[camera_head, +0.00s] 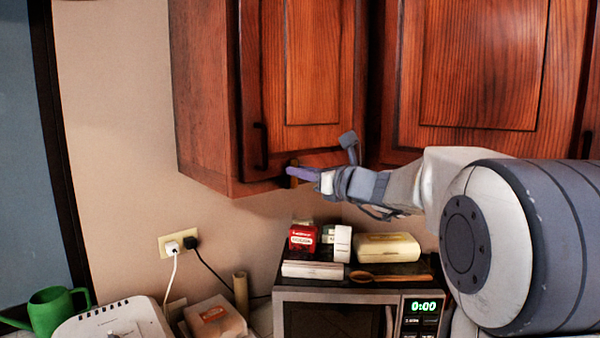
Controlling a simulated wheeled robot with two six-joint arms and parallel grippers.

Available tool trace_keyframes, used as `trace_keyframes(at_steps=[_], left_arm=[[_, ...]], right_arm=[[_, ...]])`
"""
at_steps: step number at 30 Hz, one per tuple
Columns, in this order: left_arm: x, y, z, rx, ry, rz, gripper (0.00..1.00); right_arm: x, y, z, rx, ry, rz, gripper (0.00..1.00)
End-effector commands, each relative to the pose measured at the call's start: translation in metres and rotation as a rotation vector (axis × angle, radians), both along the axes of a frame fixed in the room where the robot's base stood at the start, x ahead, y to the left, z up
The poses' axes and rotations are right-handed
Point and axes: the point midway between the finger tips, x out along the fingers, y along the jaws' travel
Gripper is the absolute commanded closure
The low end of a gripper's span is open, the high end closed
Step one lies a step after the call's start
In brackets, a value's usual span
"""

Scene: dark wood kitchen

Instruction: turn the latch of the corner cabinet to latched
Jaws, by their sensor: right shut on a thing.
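The corner cabinet (205,90) hangs on the wall at upper left, in reddish wood with a dark vertical handle (260,146) on its door. The door looks closed. A small brass-coloured latch (294,180) shows at the door's bottom edge. My right gripper (306,173) reaches in from the right, its purple-grey finger at the latch, and it is shut on the latch. The finger covers much of the latch, so its exact turn is hard to tell. My left gripper is not in view.
Below stands a microwave (330,318) with small boxes, a cream container (388,247) and a wooden spoon (391,277) on top. A wall socket (180,243) with plugs, a green watering can (50,308) and a white appliance (115,322) are at lower left.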

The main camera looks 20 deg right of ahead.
Motion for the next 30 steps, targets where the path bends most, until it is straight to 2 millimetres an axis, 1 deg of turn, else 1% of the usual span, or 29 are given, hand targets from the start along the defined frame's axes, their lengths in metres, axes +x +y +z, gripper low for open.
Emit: trace_keyframes(at_steps=[4, 5, 6, 7, 16, 19, 23, 30], left_arm=[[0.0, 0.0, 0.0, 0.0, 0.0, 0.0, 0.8], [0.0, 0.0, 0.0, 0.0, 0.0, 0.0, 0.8], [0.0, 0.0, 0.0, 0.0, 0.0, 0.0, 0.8], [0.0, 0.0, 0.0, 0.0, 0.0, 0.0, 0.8], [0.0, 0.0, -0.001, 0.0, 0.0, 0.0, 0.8], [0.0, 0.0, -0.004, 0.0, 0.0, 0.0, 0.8], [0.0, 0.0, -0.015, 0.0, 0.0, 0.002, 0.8], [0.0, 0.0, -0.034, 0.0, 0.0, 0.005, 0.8]], right_arm=[[0.0, 0.0, -0.002, 0.002, 0.005, 0.0, 1.0], [0.0, 0.0, -0.002, 0.002, 0.005, 0.0, 0.71], [0.0, 0.0, -0.002, 0.001, 0.005, 0.0, 0.56], [0.0, 0.0, -0.002, 0.001, 0.005, 0.0, 0.49], [0.0, 0.0, -0.001, 0.001, 0.001, -0.001, 0.49], [-0.006, -0.003, -0.001, -0.001, -0.001, -0.003, 0.49], [-0.025, -0.01, -0.003, -0.002, -0.003, -0.006, 0.49], [-0.07, -0.027, -0.004, -0.002, -0.001, -0.007, 0.49]])
